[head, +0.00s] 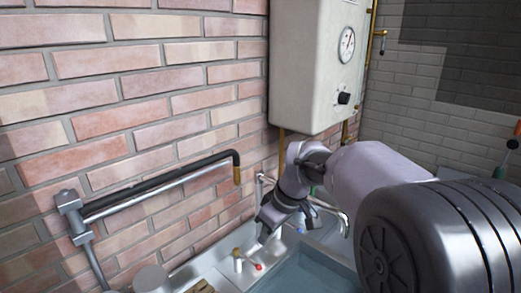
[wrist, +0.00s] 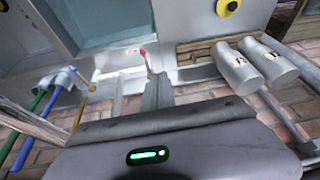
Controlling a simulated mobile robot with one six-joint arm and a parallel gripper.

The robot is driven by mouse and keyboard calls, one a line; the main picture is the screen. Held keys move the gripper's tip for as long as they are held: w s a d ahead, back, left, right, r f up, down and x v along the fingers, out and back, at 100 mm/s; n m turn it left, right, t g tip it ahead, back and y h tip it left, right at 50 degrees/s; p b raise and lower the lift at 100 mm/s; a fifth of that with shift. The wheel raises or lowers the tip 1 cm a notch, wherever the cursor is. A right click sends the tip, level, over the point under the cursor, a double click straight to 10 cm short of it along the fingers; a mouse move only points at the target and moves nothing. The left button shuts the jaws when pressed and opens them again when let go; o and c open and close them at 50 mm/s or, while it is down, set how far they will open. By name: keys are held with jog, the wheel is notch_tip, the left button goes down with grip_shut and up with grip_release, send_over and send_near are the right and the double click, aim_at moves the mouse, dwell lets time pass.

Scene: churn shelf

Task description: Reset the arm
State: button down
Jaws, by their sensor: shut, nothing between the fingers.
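My arm (head: 375,175) reaches from the right across the head view and bends down at its wrist. My gripper (head: 265,228) points down over a pale ledge beside a basin, with nothing seen in it. In the wrist view my gripper's dark fingers (wrist: 157,90) are together and empty. The head view does not show clearly how far the fingertips are from the ledge.
A pale boiler box (head: 310,65) with a gauge hangs on the brick wall above my wrist. A water-filled basin (head: 305,273) lies below. A wall pipe (head: 160,187) is at left. Two labelled grey cylinders (wrist: 240,72) (wrist: 269,60) are at right in the wrist view.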

jog(key=s+d+r+m+t+b, duration=0.1)
jog(key=s+d+r+m, duration=0.15)
jog(key=s, duration=0.35)
jog(key=s+d+r+m+t, duration=0.1)
jog(key=s+d+r+m, duration=0.15)
jog(key=s, duration=0.35)
jog(key=s+d+f+m+b, duration=0.1)
jog(key=s+m, duration=0.3)
jog(key=s, duration=0.4)
jog(key=s+d+f+m+t+h+b, duration=0.1)
jog(key=s+d+f+m, duration=0.2)
jog(key=s+m, duration=0.2)
jog(key=s, duration=0.3)
jog(key=shift+d+f+m+t+h, duration=0.2)
jog(key=shift+f+m+t+h, duration=0.1)
jog(key=shift+f, duration=0.1)
jog(key=shift+s, duration=0.1)
